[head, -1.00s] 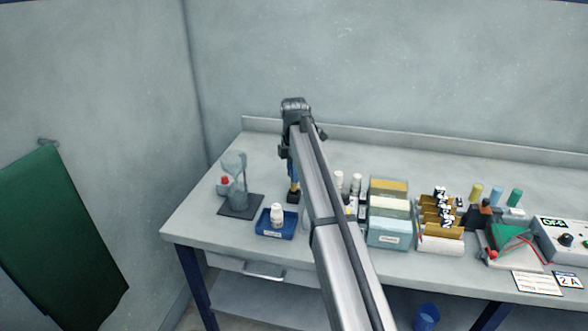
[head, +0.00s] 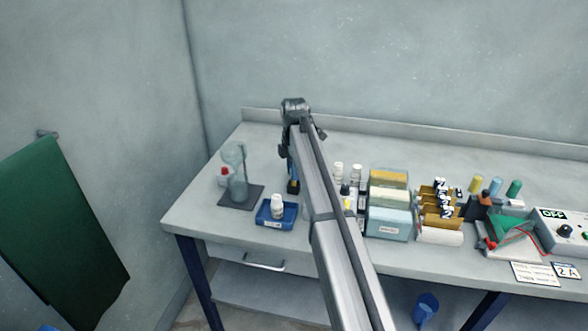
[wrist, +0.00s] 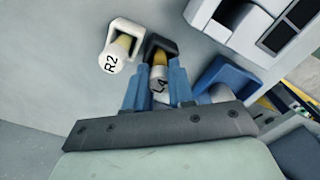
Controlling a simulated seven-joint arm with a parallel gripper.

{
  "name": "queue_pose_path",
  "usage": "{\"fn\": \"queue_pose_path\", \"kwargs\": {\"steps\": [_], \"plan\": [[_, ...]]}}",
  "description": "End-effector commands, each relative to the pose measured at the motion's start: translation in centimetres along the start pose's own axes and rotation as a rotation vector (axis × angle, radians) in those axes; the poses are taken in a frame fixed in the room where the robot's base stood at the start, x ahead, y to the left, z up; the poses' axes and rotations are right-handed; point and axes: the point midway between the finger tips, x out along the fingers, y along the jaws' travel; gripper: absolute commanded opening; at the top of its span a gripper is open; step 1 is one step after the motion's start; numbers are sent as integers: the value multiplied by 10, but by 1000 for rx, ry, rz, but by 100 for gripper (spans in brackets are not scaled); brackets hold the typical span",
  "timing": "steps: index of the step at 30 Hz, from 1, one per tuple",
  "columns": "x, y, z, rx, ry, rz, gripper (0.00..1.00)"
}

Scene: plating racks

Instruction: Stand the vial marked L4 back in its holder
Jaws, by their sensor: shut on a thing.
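My gripper (wrist: 155,87) is shut on the vial marked L4 (wrist: 159,84), with its blue fingers on either side. The L4 vial has a white marked cap and a yellow body. Its yellow end points into the mouth of a dark holder (wrist: 153,40); how deep it sits I cannot tell. In the head view my gripper (head: 292,170) points down over the dark holder (head: 293,188), and my arm hides much around it. Beside it in the wrist view, a vial marked R2 (wrist: 112,63) stands in a white holder (wrist: 122,25).
A blue tray (head: 262,224) with a white bottle (head: 277,205) stands close by. A glass piece on a dark mat (head: 243,203) is to the left. White bottles, file boxes (head: 388,222) and a control box (head: 560,233) stand to the right. The bench behind is clear.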

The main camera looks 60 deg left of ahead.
Motion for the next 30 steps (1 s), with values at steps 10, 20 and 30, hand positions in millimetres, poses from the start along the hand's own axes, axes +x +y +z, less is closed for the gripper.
{"fn": "queue_pose_path", "kwargs": {"steps": [10,20,30], "plan": [[0,0,0,0,0,0,36],[0,0,0,0,0,0,53],[-21,1,0,0,0,1,53]]}}
